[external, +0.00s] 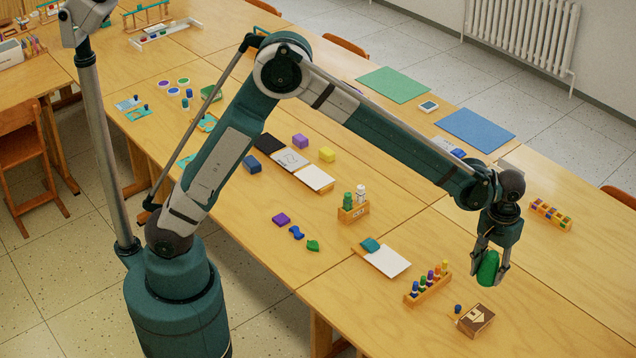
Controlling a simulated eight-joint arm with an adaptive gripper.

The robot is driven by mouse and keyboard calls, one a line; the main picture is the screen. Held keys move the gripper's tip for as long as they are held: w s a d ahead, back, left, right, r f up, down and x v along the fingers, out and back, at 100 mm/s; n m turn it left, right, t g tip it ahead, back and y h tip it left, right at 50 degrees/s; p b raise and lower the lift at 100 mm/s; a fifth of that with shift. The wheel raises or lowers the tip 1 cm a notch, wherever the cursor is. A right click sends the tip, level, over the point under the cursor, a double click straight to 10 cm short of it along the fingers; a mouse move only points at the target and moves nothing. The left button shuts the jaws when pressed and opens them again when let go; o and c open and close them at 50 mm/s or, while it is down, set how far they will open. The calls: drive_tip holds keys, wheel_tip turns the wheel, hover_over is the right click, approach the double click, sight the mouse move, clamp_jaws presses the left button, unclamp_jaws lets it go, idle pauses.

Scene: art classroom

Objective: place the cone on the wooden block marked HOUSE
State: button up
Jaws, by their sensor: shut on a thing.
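A green cone (488,268) with a rounded top is held upright between the fingers of my gripper (489,264), at the right of the external view. My gripper points down and is shut on the cone, above the table. A brown wooden block (475,320) with a pale house-like mark lies on the table below the cone in the picture, near the front edge. Any lettering on it is too small to read. The cone and the block are apart.
A small blue piece (458,309) lies beside the block. A wooden rack of coloured pegs (428,284) stands to its left. A white card (388,261) lies further left. A rack of coloured blocks (550,214) stands at the back right. The table right of the block is clear.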

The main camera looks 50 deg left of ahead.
sight(487, 285)
drive_tip(key=f, duration=0.2)
drive_tip(key=d+f, duration=0.1)
drive_tip(key=f, duration=0.1)
drive_tip(key=shift+s, duration=0.35)
drive_tip(key=shift+a+f, duration=0.1)
drive_tip(key=shift+f, duration=0.4)
drive_tip(key=shift+f, duration=0.1)
drive_tip(key=shift+f+b, duration=0.4)
drive_tip(key=shift+f, duration=2.65)
drive_tip(key=shift+f, duration=1.85)
drive_tip(key=shift+f+b, duration=0.2)
drive_tip(key=shift+b, duration=0.2)
drive_tip(key=o, duration=1)
drive_tip(key=shift+c, duration=0.2)
